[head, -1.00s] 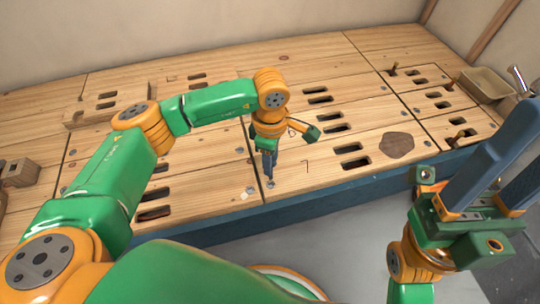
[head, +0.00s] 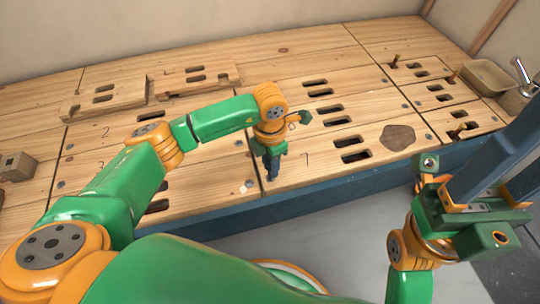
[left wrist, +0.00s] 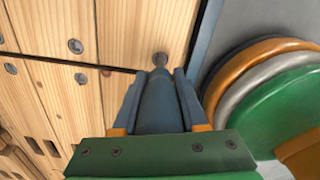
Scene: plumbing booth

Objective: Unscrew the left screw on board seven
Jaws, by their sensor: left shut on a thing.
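My left gripper (head: 270,172) points down at the front left corner of board seven (head: 330,172), which has a 7 on it and two dark slots. In the left wrist view its two blue fingers (left wrist: 160,85) are shut on a tapered grey-blue tool (left wrist: 160,105). I cannot tell if the screw is raised. In the head view the gripper hides this screw. My right gripper (head: 495,185) is open and empty at the right, away from the boards.
Two loose slotted boards (head: 105,97) lie on the bench at the back left. A wooden block (head: 15,167) stands at the left edge. A tan tray (head: 487,76) is at the back right. Pegs stand in boards at the right. The bench's blue front edge (head: 340,186) is close to the gripper.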

